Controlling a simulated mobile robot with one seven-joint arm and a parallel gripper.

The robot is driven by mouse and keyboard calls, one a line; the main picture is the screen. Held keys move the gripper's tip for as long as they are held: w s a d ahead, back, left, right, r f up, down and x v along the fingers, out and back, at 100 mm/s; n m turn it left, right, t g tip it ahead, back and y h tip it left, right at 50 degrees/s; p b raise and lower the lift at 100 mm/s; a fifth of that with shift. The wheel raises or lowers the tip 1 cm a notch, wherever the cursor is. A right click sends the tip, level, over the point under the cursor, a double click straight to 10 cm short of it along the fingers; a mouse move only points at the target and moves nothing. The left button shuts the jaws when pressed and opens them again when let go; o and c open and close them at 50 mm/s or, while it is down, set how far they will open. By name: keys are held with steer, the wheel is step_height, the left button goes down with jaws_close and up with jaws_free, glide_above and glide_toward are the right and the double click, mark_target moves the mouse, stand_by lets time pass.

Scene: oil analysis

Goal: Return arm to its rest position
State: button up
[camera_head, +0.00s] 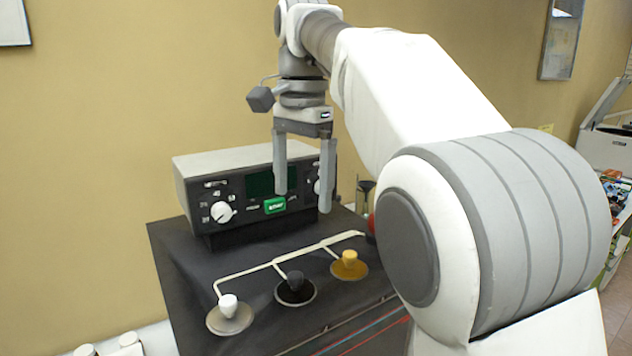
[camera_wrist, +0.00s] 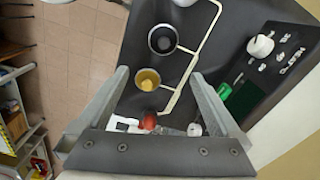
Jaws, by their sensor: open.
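My gripper (camera_head: 304,196) is open and empty, pointing down in front of the grey instrument (camera_head: 225,190) in the head view. Its fingers overlap the instrument's front panel in the picture, near a green button (camera_head: 275,205). My white and grey arm reaches in from the right and hides the bench's right part.
The dark bench (camera_head: 180,262) carries dishes with white (camera_head: 228,306), black (camera_head: 296,281) and yellow (camera_head: 349,258) pieces, joined by a pale branching line. A red object (camera_head: 371,224) is partly hidden by my arm. A tan wall stands behind. Open floor (camera_wrist: 85,45) shows beside the bench.

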steer(key=s+d+f+n+t+y+b, duration=0.1)
steer(key=s+d+f+n+t+b, duration=0.1)
steer(key=s+d+f, duration=0.5)
steer(key=s+d+f+n+t+b, duration=0.25)
steer(key=s+d+f, duration=0.3)
steer(key=d, duration=0.45)
steer(key=s+d+f+n+h+b, duration=0.1)
steer(key=s+d+f+n, duration=0.2)
steer(key=s+f, duration=0.4)
step_height(320, 180, down, 4)
steer(key=shift+s+r+t, duration=0.25)
steer(key=shift+s+t, duration=0.15)
steer(key=shift+t, duration=0.05)
steer(key=shift+a, duration=0.15)
